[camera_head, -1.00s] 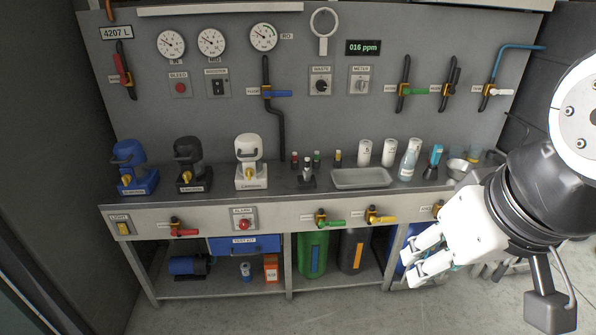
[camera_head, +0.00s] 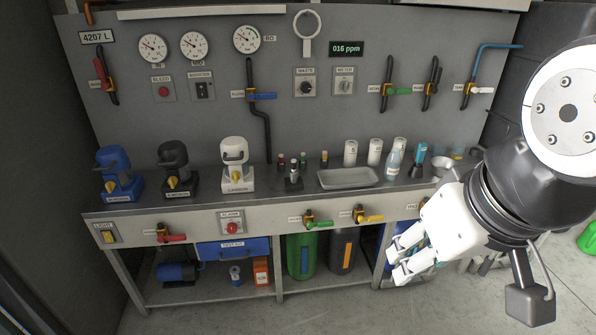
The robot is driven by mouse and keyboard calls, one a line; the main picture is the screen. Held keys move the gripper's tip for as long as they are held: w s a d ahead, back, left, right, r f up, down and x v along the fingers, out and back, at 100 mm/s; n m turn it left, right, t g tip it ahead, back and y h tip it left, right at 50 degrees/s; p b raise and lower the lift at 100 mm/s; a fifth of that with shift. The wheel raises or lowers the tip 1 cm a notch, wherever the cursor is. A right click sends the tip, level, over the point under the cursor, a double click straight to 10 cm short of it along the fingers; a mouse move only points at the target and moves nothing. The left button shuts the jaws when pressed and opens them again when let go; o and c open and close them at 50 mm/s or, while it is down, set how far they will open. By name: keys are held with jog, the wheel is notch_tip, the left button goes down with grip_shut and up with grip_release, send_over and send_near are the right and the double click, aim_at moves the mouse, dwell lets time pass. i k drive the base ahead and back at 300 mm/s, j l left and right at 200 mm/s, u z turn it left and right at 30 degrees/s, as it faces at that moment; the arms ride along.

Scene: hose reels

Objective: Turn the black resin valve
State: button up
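A black housing (camera_head: 174,165) stands on the bench between a blue housing (camera_head: 116,170) and a white one (camera_head: 236,160). It has a yellow knob (camera_head: 178,181) low on its front and a small label on its base, too small to read surely. A valve with a black handle (camera_head: 432,84) is also on the wall at upper right, its label unreadable. My gripper (camera_head: 395,262) is at lower right, in front of the bench front, far from both. Its white fingers are apart with nothing seen between them.
The metal bench (camera_head: 290,192) holds bottles, white cups and a grey tray (camera_head: 347,178). Green and black cylinders stand below. The floor in front is clear.

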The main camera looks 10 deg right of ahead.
aim_at(434, 91)
jog(key=i+l+z, duration=0.15)
jog(key=i+l, duration=0.2)
jog(key=i+l+z, duration=0.15)
jog(key=i+l, duration=0.15)
jog(key=i+l+z, duration=0.15)
jog(key=i, duration=0.4)
jog(key=i+l+z, duration=0.15)
jog(key=i+l, duration=0.15)
jog(key=i, duration=0.1)
